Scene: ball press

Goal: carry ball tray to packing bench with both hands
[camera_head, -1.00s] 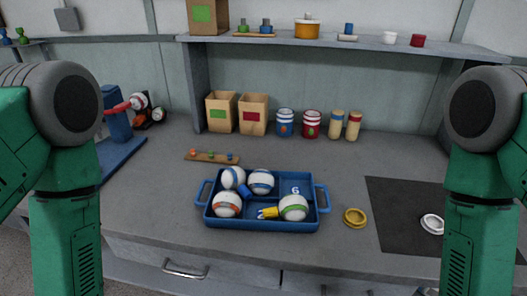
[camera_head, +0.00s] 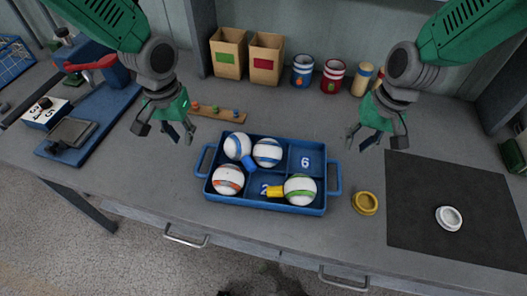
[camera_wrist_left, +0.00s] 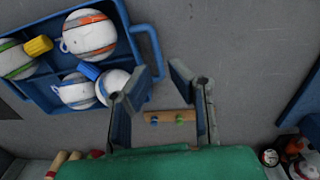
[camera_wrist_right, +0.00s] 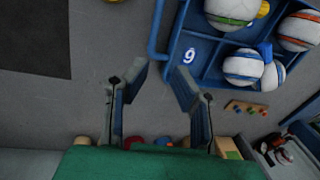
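The blue ball tray (camera_head: 264,206) sits on the grey bench, with a loop handle at each short end. It holds several white balls: an orange-striped ball (camera_head: 228,180), a green-striped ball (camera_head: 300,189) and blue-striped ones (camera_head: 267,153). A blue plug (camera_head: 250,163) and a yellow plug (camera_head: 275,191) lie among them. The compartment marked 6 (camera_head: 305,162) is empty. My left gripper (camera_head: 165,137) is open and empty, above the bench left of the left handle (camera_head: 203,160). My right gripper (camera_head: 375,143) is open and empty, up and right of the right handle (camera_head: 336,180).
A yellow ring (camera_head: 365,203) lies right of the tray, near a dark mat (camera_head: 455,205) with a white ring (camera_head: 449,218). A wooden strip with pegs (camera_head: 218,113) lies behind the tray. Boxes (camera_head: 247,55) and cans stand at the back. A blue press (camera_head: 90,105) stands left.

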